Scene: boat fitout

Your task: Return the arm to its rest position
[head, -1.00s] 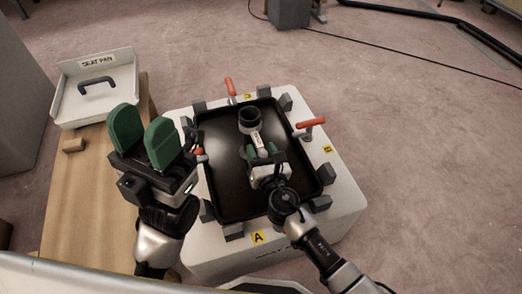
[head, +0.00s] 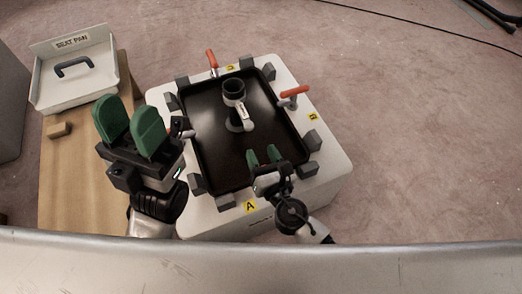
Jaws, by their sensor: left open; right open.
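My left gripper (head: 130,128), with two broad green fingers, is open and empty over the left side of the white block, near the wooden bench. My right gripper (head: 263,158) is open and empty over the near right part of the black tray. A white and black handheld tool (head: 240,108) with a round dark cup stands on the tray, apart from the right gripper's fingers. The black tray (head: 205,140) sits on the white block (head: 318,165), ringed by grey blocks.
Orange-handled clamps stand at the far edge (head: 211,60) and right edge (head: 294,92) of the block. A white seat pan box (head: 52,92) and a small wooden piece (head: 59,130) sit on the wooden bench (head: 75,175). A grey metal edge (head: 250,265) crosses the foreground.

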